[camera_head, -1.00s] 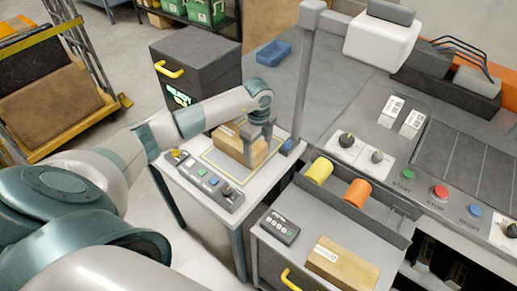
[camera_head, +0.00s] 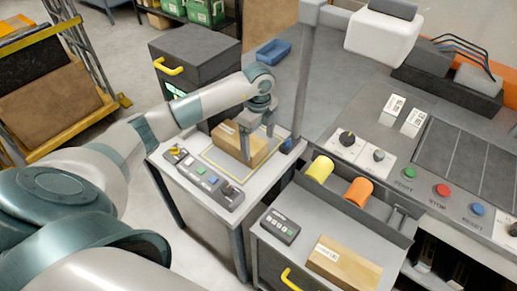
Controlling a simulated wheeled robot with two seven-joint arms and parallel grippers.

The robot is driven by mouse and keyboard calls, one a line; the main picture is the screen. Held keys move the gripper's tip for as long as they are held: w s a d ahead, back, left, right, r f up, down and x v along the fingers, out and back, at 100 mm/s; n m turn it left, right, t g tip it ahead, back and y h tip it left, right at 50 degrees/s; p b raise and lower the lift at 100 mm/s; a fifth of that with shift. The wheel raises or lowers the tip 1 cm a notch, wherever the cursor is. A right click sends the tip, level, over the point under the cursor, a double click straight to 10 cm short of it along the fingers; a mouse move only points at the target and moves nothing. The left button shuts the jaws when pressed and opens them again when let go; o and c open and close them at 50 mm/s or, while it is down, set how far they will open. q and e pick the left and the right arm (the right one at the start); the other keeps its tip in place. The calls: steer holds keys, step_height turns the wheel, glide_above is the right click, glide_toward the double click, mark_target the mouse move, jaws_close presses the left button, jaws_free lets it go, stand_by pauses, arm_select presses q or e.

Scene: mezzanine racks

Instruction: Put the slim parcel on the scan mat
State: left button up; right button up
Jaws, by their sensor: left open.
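A brown cardboard parcel (camera_head: 228,142) with a white label lies on the scan mat (camera_head: 213,164), a grey mat with a yellow border on a small white-topped table. My left gripper (camera_head: 258,146) is open, its fingers pointing down around this parcel, one in front of it and one behind. Contact with the fingers cannot be told. A second brown parcel (camera_head: 350,267) with a white label lies on the cabinet at lower right. I cannot tell for sure which one is the slim parcel. My right gripper is not in view.
A button panel (camera_head: 205,180) lines the table's front edge. A grey post (camera_head: 303,75) rises close behind the mat. A tray with yellow and orange rolls (camera_head: 358,192) and a keypad (camera_head: 280,227) are to the right. A dark drawer cabinet (camera_head: 200,75) stands behind.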

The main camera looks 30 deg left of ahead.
arm_select(q)
step_height(320, 180, up, 8)
steer(key=b, duration=0.3)
steer(key=shift+r, duration=0.2)
stand_by(1.3)
